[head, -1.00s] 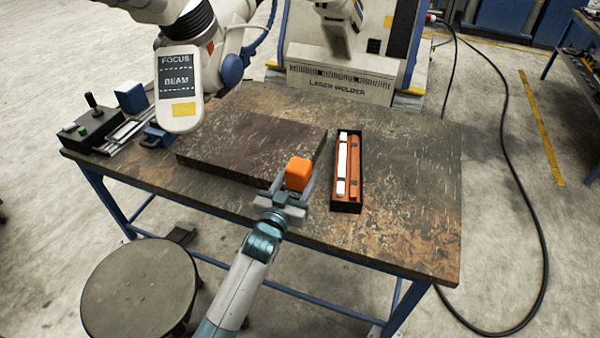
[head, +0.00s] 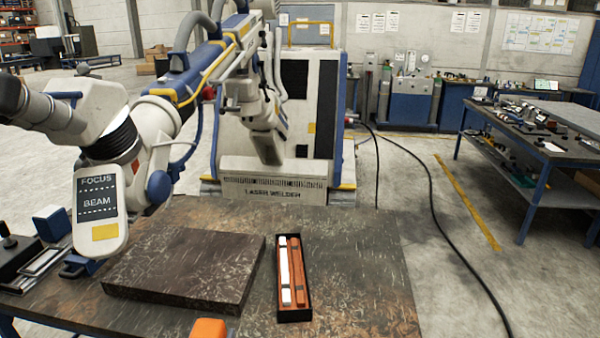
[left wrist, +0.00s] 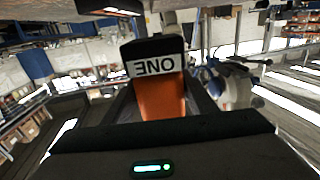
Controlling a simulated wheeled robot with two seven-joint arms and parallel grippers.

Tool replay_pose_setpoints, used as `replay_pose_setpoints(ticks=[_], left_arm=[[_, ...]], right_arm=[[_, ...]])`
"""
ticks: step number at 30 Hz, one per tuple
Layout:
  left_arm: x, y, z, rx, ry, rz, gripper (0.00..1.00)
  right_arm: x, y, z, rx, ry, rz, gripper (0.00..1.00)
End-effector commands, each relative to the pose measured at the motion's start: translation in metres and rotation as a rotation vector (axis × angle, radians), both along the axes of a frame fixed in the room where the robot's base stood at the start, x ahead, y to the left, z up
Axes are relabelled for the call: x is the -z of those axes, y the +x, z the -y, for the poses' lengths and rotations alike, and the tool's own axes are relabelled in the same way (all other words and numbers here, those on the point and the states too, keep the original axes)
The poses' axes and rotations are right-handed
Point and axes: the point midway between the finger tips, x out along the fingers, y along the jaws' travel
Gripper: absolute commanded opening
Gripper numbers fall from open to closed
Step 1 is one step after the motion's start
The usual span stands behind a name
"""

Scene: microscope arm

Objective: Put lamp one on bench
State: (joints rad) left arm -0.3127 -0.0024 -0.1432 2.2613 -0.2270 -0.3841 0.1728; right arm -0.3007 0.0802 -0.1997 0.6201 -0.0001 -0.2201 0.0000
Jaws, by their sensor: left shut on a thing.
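Lamp one (left wrist: 162,98) is an orange piece with a dark head and a white label reading ONE, upside down in the left wrist view. My left gripper (left wrist: 165,105) is shut on it, with a finger on each side. In the head view only the orange top of the lamp (head: 208,328) shows at the bottom edge; the gripper is mostly below the frame. A worktable (head: 360,270) with a worn dark top lies beyond it. Another dark bench (head: 515,128) stands at the far right, with tools on it. My right gripper is not in view.
A thick dark plate (head: 185,265) and a black tray (head: 294,316) holding white and orange bars lie on the worktable. A microscope head (head: 100,200) overhangs its left side. A white laser welder (head: 270,180) stands behind. A cable (head: 450,235) crosses the floor between the benches.

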Motion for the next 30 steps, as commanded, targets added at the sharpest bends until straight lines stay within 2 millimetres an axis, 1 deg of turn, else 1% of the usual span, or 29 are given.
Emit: replay_pose_setpoints(ticks=[1, 3, 6, 9, 14, 30], left_arm=[[-0.002, -0.016, -0.004, -0.010, -0.001, 0.002, 0.18], [-0.008, -0.033, -0.010, -0.023, 0.001, 0.001, 0.18], [-0.016, -0.052, -0.016, -0.037, 0.005, 0.001, 0.18], [-0.022, -0.064, -0.019, -0.047, 0.007, -0.001, 0.18], [-0.026, -0.070, -0.022, -0.052, 0.008, 0.000, 0.18], [-0.026, -0.070, -0.022, -0.052, 0.008, 0.000, 0.18]], right_arm=[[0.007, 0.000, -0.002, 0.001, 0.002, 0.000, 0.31], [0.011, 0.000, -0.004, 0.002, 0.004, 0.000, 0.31], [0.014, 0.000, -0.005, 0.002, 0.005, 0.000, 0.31], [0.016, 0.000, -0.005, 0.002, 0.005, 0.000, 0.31], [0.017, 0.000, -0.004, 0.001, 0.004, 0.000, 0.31], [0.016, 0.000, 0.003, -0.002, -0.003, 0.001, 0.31]])
